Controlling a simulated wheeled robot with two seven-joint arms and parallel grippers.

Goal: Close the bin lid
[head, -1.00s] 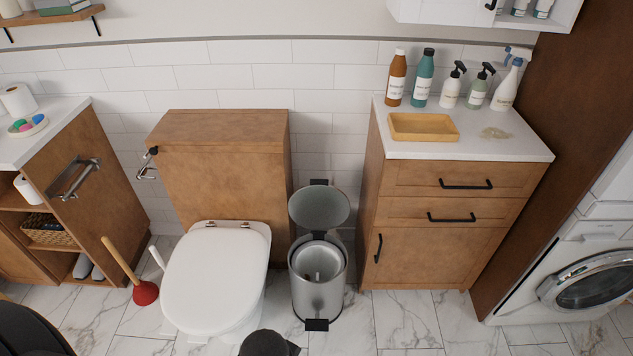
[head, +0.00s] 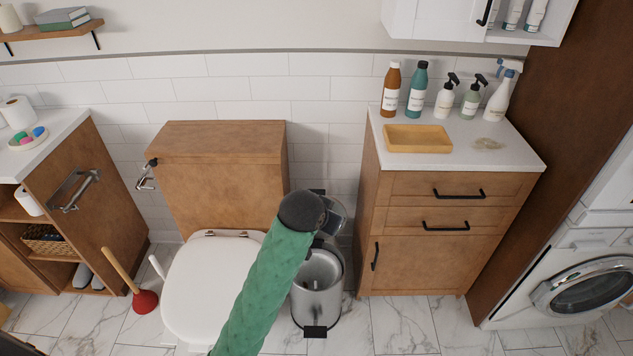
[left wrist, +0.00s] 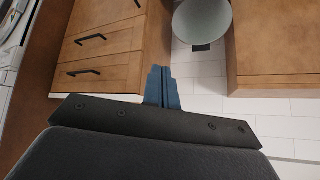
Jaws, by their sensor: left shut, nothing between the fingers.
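The bin (head: 318,300) is a silver pedal bin between the toilet and the wooden cabinet. Its lid (head: 338,218) stands up open at the back, partly hidden by my green left arm. In the left wrist view the lid's pale round inner side (left wrist: 203,20) shows at the top. My left gripper (left wrist: 161,70) is shut with nothing between its blue fingers. It points toward the lid's side and is apart from the lid in that picture. In the head view its fingers are not clearly seen behind the dark end of the arm. My right gripper is not in view.
The white toilet (head: 205,285) stands left of the bin, with a wooden cistern box (head: 220,170) behind. The wooden cabinet (head: 440,250) is close on the right. A plunger (head: 144,300) stands left of the toilet. The floor in front of the cabinet is clear.

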